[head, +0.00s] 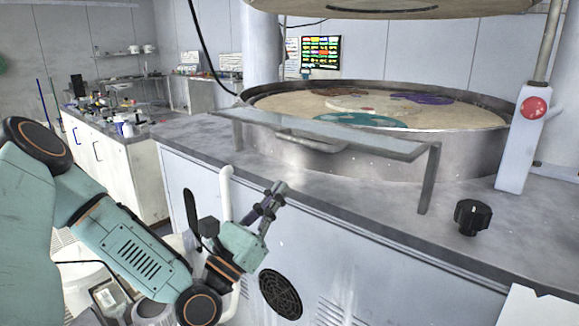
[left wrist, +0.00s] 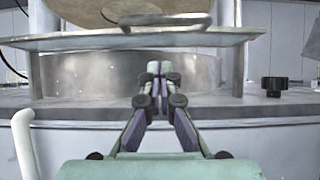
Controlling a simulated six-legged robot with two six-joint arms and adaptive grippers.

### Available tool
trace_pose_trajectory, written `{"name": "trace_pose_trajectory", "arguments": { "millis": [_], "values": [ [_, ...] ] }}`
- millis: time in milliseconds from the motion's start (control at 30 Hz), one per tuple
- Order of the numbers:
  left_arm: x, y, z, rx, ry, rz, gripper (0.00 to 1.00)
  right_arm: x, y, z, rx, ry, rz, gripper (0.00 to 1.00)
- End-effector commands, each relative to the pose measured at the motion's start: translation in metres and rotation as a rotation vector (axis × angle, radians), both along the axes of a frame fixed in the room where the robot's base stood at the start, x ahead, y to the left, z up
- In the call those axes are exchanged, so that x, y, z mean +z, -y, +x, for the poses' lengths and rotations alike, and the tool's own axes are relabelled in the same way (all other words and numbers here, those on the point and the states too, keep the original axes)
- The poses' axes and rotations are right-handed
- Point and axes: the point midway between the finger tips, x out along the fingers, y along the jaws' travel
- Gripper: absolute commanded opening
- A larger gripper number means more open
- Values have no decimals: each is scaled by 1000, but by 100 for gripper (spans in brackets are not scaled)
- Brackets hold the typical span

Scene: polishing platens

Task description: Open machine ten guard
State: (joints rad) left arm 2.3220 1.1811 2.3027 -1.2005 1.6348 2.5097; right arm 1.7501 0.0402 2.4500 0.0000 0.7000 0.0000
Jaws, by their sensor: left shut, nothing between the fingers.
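The machine's guard (head: 365,138) is a flat clear panel with a metal frame, lying nearly level across the front of the round platen basin. Its curved bar handle (head: 308,142) is on the front side; in the left wrist view the handle (left wrist: 166,21) is at the top, above the fingertips. My left gripper (head: 279,188) is shut and empty, in front of the machine, below the guard and apart from it. In the left wrist view its fingers (left wrist: 158,72) meet, pointing toward the basin wall. My right gripper is not in view. No machine number is readable.
The steel basin (head: 470,152) holds a pale platen with coloured patches. A black knob (head: 472,217) and a post with a red button (head: 535,108) stand on the right of the worktop. A white curved pipe (head: 227,205) rises beside my left gripper. A cluttered bench (head: 120,165) is behind left.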

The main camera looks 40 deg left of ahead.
Motion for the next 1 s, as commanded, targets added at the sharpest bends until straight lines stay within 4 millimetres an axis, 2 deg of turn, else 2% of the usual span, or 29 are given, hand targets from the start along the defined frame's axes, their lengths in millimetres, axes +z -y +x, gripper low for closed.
{"name": "trace_pose_trajectory", "arguments": {
  "millis": [233,300,433,600,1000],
  "values": [
    [19,4,30,-2,4,6,0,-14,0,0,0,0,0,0],
    [35,2,31,2,5,-1,0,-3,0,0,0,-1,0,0],
    [50,3,35,1,4,-1,0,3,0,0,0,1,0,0],
    [57,3,37,1,1,-1,0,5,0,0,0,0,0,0],
    [58,3,37,1,-2,0,0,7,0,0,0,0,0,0]
  ]
}}
